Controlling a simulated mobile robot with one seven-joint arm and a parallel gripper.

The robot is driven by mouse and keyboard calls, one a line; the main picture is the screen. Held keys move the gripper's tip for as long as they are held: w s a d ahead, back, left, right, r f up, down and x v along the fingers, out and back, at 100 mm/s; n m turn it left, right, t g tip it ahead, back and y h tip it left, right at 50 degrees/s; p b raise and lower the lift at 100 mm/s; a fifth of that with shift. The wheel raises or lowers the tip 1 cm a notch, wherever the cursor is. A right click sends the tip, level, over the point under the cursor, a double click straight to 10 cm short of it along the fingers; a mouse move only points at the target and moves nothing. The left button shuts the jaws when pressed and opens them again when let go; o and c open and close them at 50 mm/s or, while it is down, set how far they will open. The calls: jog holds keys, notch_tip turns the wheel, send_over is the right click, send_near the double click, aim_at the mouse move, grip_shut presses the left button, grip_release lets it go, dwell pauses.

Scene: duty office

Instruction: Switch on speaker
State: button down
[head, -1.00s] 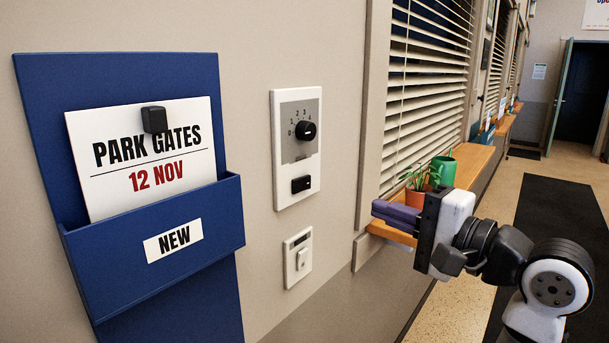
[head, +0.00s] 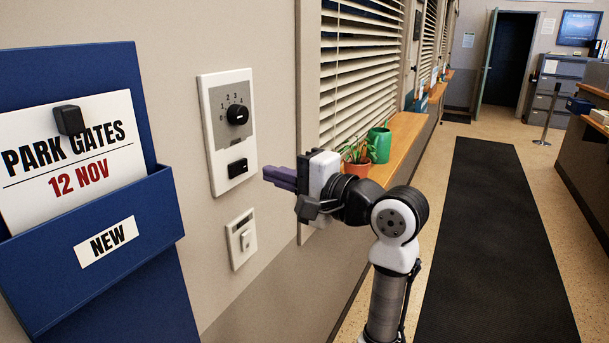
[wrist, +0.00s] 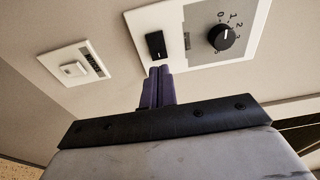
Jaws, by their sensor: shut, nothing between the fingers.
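A white speaker panel (head: 220,150) is mounted on the wall left of the window. In the wrist view, the closed fingertips (wrist: 160,70) lie close to the rocker (wrist: 156,45), with the dial (wrist: 222,37) to the right. I cannot tell whether they touch the panel. Which way the rocker is set is unclear.
A smaller white plate (head: 241,239) with a switch sits below the panel. A blue wall pocket (head: 115,245) holding a notice (head: 70,155) is on the left. A potted plant (head: 356,150) and green can (head: 380,143) stand on the sill (head: 400,140) behind my arm.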

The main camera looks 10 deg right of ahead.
aim_at(247, 165)
jog(key=shift+p+x, duration=0.55)
jog(key=shift+x, duration=1.7)
jog(key=shift+w+a+r+p, duration=0.15)
jog(key=shift+w+p, duration=0.1)
jog(key=shift+p, duration=0.25)
